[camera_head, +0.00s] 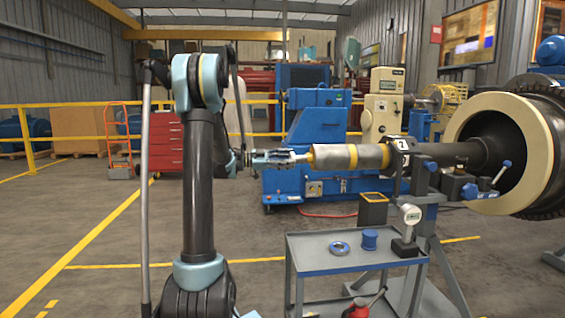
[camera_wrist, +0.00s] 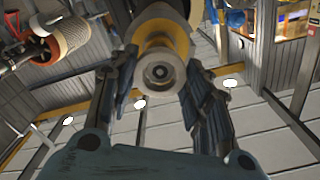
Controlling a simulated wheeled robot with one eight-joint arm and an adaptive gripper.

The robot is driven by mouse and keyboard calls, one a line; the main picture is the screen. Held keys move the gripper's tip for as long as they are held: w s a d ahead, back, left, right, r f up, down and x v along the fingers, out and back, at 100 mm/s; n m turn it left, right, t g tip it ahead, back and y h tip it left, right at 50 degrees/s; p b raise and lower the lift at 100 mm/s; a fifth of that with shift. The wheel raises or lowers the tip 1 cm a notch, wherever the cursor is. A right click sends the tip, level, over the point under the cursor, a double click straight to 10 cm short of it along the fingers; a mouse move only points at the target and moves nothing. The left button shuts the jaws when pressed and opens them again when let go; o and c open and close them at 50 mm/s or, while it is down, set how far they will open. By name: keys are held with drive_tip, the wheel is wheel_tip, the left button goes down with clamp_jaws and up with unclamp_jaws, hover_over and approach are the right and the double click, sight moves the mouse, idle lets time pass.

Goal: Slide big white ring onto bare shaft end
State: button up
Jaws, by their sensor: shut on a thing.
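My gripper (camera_head: 292,157) points right at the end of the long horizontal shaft (camera_head: 345,157), which is silver with yellow bands. In the wrist view, my fingertips (camera_wrist: 161,78) flank a pale grey-white ring (camera_wrist: 146,75) and are shut on it. The ring faces the camera, with a darker round centre inside it. It lines up with the shaft end, and a yellow-orange band (camera_wrist: 178,42) shows right behind it. I cannot tell how far the ring sits over the shaft. In the head view the ring is mostly hidden at the fingertips.
A large cream ring (camera_head: 454,135) surrounds the rotor at right. A stand (camera_head: 425,195) bears the shaft. Below, a grey cart (camera_head: 315,262) carries a blue ring (camera_head: 339,248), a blue spool (camera_head: 369,240) and a dial gauge (camera_head: 408,220). Blue machinery (camera_head: 315,125) stands behind.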

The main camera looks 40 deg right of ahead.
sight(299, 158)
drive_tip(key=shift+x, duration=2.55)
idle(0.7)
idle(0.3)
drive_tip(key=o, duration=1.1)
drive_tip(key=shift+c, duration=0.2)
drive_tip(key=o, duration=0.5)
drive_tip(key=shift+s, duration=0.1)
drive_tip(key=shift+v, duration=4.45)
